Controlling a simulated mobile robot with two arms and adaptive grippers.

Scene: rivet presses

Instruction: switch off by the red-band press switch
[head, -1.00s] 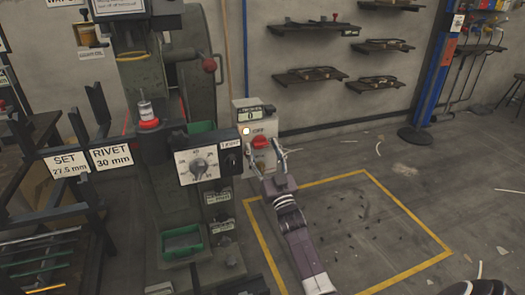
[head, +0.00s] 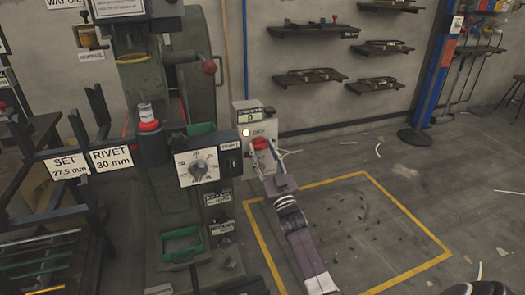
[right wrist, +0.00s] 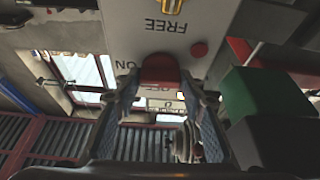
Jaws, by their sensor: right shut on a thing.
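The press (head: 210,100) is dark green-grey, with a red ring (head: 149,126) around a small cylinder at its left. A pale switch box (head: 243,112) stands at its right side, with an OFF label and a red switch handle (head: 260,143). My right gripper (head: 268,153) reaches up to the handle from below. In the right wrist view, the red handle (right wrist: 160,68) sits between my fingertips (right wrist: 160,90), which are shut on it. ON and FREE labels show upside down there; the lower label is partly hidden by the fingers.
A dial panel (head: 198,166) juts out just left of my right gripper. A green tray (head: 182,243) sits low on the press. Yellow floor lines (head: 405,212) mark a mostly clear area at the right. Wall shelves (head: 312,76) hang behind.

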